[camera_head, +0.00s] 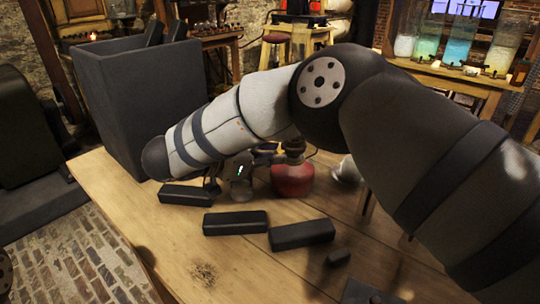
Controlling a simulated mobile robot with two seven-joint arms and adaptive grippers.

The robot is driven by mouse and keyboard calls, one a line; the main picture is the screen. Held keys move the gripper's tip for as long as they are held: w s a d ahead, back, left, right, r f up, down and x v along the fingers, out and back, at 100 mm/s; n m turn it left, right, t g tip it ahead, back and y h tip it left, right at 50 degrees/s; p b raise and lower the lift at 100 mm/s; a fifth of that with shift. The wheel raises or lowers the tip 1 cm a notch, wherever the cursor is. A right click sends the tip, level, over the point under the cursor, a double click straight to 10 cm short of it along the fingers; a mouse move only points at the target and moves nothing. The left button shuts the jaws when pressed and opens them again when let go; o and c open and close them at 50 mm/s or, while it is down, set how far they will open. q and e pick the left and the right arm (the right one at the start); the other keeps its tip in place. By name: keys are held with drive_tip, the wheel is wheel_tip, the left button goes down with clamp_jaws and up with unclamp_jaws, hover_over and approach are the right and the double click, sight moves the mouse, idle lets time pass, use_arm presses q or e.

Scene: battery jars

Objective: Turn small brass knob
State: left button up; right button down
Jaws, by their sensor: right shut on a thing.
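My right arm reaches in from the right and bends down over the wooden table. My right gripper (213,184) is small and dark beneath my forearm, mostly hidden by it. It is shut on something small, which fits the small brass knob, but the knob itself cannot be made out. A red round flask (292,180) stands further right on the table. My left gripper is not in view.
The wooden table (185,240) bears several black blocks (235,223) in front of the jar and flask. A tall dark box (120,110) stands at the back left. Jars of coloured liquid (459,50) stand on a far table. The table's front left is clear.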

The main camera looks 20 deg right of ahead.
idle(0.5)
drive_tip(key=c, duration=1.5)
unclamp_jaws()
drive_tip(key=shift+a, duration=0.1)
drive_tip(key=v, duration=0.7)
drive_tip(key=shift+a+r, duration=0.1)
drive_tip(key=shift+a, duration=0.05)
